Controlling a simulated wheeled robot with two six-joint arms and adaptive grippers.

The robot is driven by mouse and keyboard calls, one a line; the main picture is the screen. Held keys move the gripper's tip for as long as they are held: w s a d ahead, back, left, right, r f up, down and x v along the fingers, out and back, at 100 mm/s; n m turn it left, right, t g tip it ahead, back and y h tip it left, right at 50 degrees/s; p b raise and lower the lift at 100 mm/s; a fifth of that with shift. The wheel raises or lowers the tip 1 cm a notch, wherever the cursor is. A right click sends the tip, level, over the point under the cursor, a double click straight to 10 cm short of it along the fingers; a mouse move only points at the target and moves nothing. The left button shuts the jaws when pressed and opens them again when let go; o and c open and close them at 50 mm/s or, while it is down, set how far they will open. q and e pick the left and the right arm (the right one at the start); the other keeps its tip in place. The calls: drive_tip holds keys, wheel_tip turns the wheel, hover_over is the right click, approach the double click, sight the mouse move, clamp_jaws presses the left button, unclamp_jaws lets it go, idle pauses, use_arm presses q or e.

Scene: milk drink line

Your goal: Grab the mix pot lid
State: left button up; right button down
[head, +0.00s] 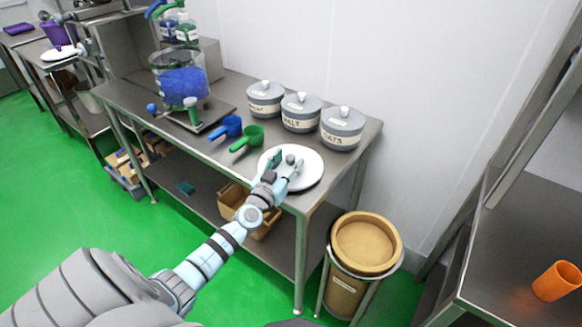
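A white round lid (312,171) with a small grey knob (290,159) lies flat at the right end of the steel table. My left gripper (285,165) is over the lid, with its fingers apart on either side of the knob. The fingers look open, and I cannot tell whether either touches the knob. The gripper hides the lid's lower left part. A clear pot (183,85) with blue contents stands further left on the table. My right gripper is not in view.
Three labelled grey canisters (301,113) stand behind the lid. Blue (228,127) and green (247,138) scoops lie to its left. A round tan bin (364,243) stands on the floor by the table's right end. An orange cup (556,281) is on the right-hand table.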

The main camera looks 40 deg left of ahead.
use_arm(q)
clamp_jaws()
drive_tip(key=shift+r, duration=0.15)
